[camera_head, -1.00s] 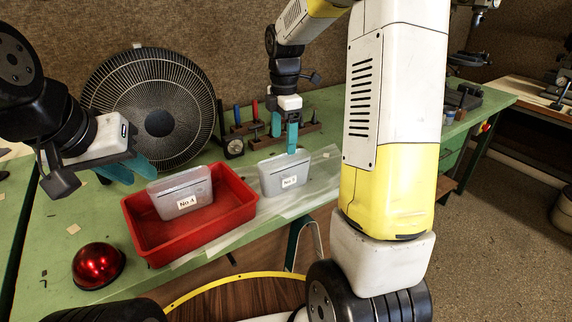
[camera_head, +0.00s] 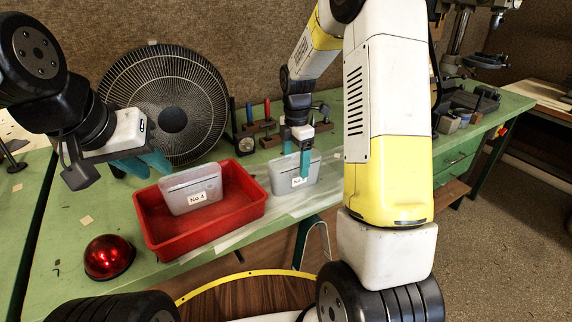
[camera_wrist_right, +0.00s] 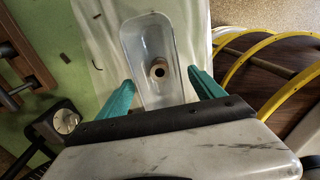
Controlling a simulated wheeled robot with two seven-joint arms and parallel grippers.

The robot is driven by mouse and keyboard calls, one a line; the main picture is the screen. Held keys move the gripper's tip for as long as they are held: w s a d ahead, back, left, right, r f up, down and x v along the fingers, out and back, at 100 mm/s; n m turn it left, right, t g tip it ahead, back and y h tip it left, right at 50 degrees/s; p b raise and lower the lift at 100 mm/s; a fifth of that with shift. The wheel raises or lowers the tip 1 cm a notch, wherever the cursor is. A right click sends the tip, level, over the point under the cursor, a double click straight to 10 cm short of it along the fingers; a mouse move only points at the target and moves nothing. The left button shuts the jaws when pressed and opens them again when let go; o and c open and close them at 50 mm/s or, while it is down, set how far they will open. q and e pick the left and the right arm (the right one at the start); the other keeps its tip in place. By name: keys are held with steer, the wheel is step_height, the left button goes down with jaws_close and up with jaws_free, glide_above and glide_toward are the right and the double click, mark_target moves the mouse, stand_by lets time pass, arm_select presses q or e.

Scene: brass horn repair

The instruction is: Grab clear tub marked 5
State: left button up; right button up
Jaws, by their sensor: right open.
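A clear, greyish tub (camera_head: 281,176) stands upright on the bench, right of the red tray. Its white label (camera_head: 298,182) is partly covered by a finger, so its number is not fully readable. My right gripper (camera_head: 304,163) is at this tub from above, with a teal finger in front of its near wall. In the right wrist view, my open gripper (camera_wrist_right: 161,88) has one finger on either side of the tub (camera_wrist_right: 147,40). A small round brown piece (camera_wrist_right: 159,68) lies inside. My left gripper (camera_head: 144,164) hangs at the left, away from the tub; its opening is unclear.
A red tray (camera_head: 207,235) holds another clear tub (camera_head: 178,193), marked No 4. A black fan (camera_head: 172,85) stands behind. A red dome (camera_head: 108,257) sits at the front left. Tool racks (camera_head: 268,127) stand behind the right tub.

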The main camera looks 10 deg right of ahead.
jaws_close()
